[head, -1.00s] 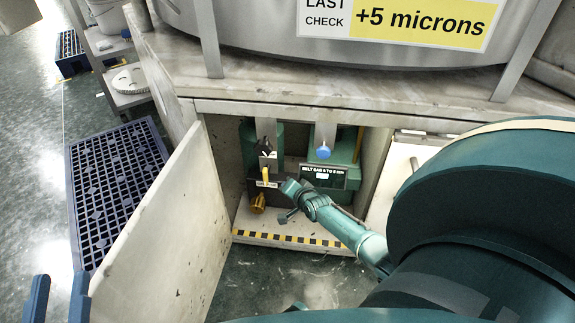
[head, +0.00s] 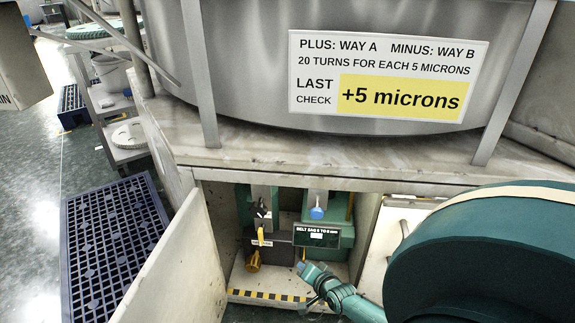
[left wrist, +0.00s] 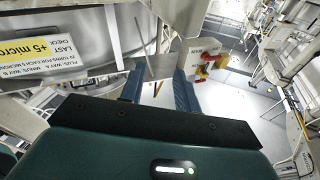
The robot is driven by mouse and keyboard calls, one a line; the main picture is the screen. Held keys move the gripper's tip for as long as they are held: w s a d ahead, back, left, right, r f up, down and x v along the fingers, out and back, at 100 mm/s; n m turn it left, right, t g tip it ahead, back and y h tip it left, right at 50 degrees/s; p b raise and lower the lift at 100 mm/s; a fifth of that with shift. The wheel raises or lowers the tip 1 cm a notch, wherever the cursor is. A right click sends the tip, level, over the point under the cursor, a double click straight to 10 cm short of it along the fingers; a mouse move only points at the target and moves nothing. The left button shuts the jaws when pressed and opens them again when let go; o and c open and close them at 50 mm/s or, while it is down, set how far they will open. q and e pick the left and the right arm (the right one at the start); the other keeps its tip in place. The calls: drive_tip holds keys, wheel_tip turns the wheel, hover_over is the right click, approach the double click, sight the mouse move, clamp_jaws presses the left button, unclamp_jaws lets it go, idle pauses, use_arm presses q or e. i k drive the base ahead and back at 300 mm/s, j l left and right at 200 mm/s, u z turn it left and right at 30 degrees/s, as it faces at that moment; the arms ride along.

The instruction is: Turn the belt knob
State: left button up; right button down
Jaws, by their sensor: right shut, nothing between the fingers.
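I cannot tell which one is the belt knob. A small display labelled "BELT SAG 6 TO 8 mm" (head: 316,236) sits below the blue knob. My right gripper (head: 304,268) is shut and empty at the cabinet opening, below the display and right of the yellow knob, apparently touching neither. My left gripper (left wrist: 158,88) is open and empty in the left wrist view, away from the cabinet.
The open cabinet door (head: 175,265) stands at the left of the opening. A sign (head: 388,80) above reads "PLUS: WAY A, MINUS: WAY B", 20 turns for each 5 microns, last check +5 microns. A blue grid pallet (head: 105,250) lies left. A striped strip (head: 265,296) edges the cabinet floor.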

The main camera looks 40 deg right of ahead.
sight(258, 210)
drive_tip(key=k+j, duration=0.15)
drive_tip(key=k, duration=0.35)
drive_tip(key=k+j, duration=0.15)
drive_tip(key=k, duration=0.35)
